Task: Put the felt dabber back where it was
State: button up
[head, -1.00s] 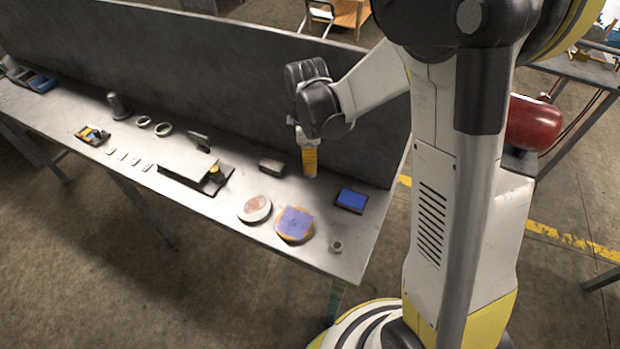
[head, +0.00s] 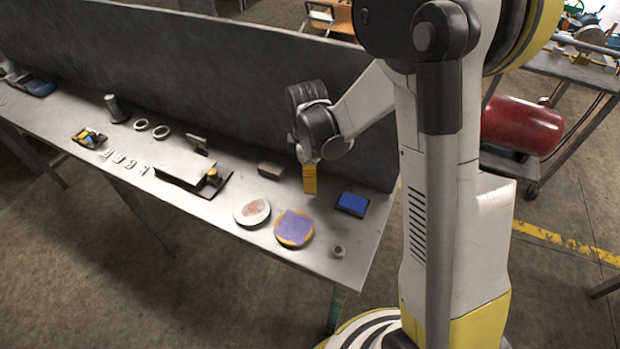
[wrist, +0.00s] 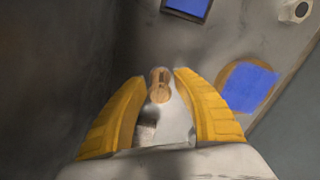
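The felt dabber (wrist: 160,86) appears as a small tan, wooden-looking round piece between my fingertips in the wrist view. In the head view my gripper (head: 310,190) points down above the right part of the bench, near the back panel. The dabber is mostly hidden by the fingers there. A blue pad in a dark tray (head: 351,204) lies to the right of the gripper; it also shows in the wrist view (wrist: 188,6).
An orange-rimmed disc with a purple top (head: 294,228), a pale disc with a reddish patch (head: 252,212) and a small nut-like piece (head: 338,251) lie near the front edge. A grey block (head: 271,171) lies left of my gripper. The upright back panel (head: 230,90) stands close behind.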

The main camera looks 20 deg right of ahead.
notch_tip(320, 180, up, 12)
jog(key=p, duration=0.5)
jog(key=shift+a+r, duration=0.15)
jog(key=shift+r, duration=0.05)
jog(key=s+r+m+t, duration=0.7)
jog(key=s+r+m, duration=0.4)
jog(key=s+m, duration=0.3)
jog(key=shift+s+r, duration=0.3)
jog(key=shift+s, duration=0.2)
